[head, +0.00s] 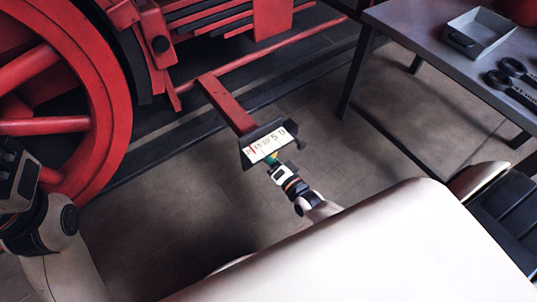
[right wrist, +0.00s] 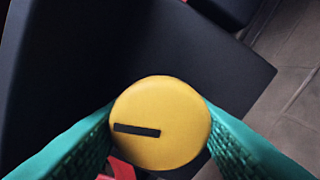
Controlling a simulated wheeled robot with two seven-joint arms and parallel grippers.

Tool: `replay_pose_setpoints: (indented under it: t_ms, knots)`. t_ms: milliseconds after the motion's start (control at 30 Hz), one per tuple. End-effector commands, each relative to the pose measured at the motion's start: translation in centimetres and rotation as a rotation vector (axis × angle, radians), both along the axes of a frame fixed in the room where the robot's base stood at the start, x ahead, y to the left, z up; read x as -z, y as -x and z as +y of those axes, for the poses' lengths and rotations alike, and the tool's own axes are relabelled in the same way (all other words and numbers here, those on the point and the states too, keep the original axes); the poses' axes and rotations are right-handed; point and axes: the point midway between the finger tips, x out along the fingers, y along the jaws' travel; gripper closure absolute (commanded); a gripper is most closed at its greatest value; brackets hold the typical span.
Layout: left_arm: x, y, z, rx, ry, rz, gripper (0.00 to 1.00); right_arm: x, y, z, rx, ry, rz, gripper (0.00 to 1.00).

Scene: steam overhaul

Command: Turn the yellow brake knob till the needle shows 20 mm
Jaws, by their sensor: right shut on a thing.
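The yellow brake knob (right wrist: 165,100) is round with a black bar mark, lying nearly level in the right wrist view. My right gripper (right wrist: 159,118) has its teal fingers closed on both sides of the knob. In the head view my right gripper (head: 272,161) is at the front of the gauge, and the knob is mostly hidden. The white scale plate (head: 272,143) carries black figures, too small to read surely. A thin red needle seems to stand near its left end. My left gripper (head: 17,180) is at the left edge, its fingers not visible.
A red arm (head: 226,103) runs from the locomotive to the dark gauge housing. A large red wheel (head: 95,95) stands at the left. A grey table (head: 425,38) at the upper right holds a tray (head: 502,28) and dark tools (head: 512,85). The floor between is clear.

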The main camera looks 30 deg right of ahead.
Motion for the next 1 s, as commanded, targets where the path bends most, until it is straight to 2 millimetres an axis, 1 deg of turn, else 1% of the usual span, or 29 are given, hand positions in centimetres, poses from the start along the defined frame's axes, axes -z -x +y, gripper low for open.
replay_pose_setpoints:
  t_ms: [200,500,700,1000]
  knots:
    - [0.03,0.0,-0.01,0.001,0.0,0.0,0.31,0.05,0.03,0.0,0.0,-0.168,0.026,0.76]
    - [0.11,-0.04,-0.02,0.001,0.0,0.001,0.31,0.02,0.04,0.02,-0.001,-0.313,0.046,0.76]
    - [0.05,-0.03,-0.02,0.0,-0.001,0.0,0.31,0.0,0.04,0.01,0.0,-0.353,0.052,0.76]
    - [-0.02,-0.02,-0.03,0.0,-0.001,-0.002,0.31,-0.01,0.05,0.02,0.001,-0.363,0.053,0.76]
